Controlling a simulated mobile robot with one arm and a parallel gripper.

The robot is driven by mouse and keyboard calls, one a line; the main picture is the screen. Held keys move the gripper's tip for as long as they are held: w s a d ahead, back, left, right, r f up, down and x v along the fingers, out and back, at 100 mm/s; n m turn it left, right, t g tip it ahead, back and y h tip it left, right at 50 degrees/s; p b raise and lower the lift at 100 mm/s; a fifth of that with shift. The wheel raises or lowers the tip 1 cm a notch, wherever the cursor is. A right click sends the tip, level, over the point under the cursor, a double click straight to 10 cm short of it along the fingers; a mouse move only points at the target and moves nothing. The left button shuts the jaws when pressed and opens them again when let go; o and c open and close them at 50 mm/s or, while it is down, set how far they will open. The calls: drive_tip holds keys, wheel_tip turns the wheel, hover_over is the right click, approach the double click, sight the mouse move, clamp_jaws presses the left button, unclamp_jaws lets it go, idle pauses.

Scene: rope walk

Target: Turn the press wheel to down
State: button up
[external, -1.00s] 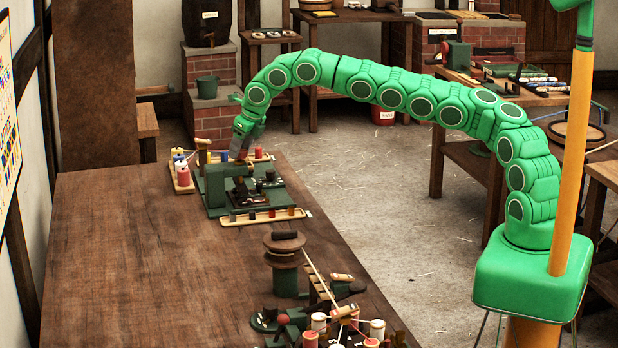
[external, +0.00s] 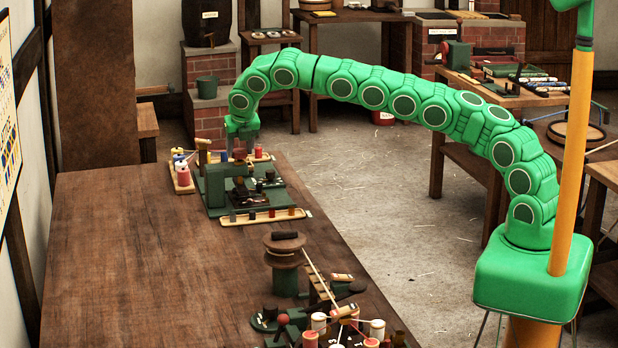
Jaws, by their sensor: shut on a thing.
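The green press (external: 214,188) stands on its green base at the far end of the long wooden table. My gripper (external: 241,146) is just above the press, pointing down. It is shut on a small reddish-brown part at the top of the press, which I take for the press wheel (external: 240,155). The jaws cover much of this part, and it is too small to tell which way the wheel is set.
A tray of pegs (external: 263,217) lies in front of the press, and spools (external: 183,175) stand at its left. Rope gear with a wooden reel (external: 284,258) stands nearer on the table (external: 130,270). The table's left half is clear.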

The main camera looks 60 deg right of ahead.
drive_tip(key=shift+m+g+h, duration=0.4)
drive_tip(key=shift+m+g, duration=0.2)
drive_tip(key=shift+m, duration=1.2)
drive_tip(key=shift+d, duration=0.1)
drive_tip(key=o, duration=1)
drive_tip(key=shift+v, duration=3.85)
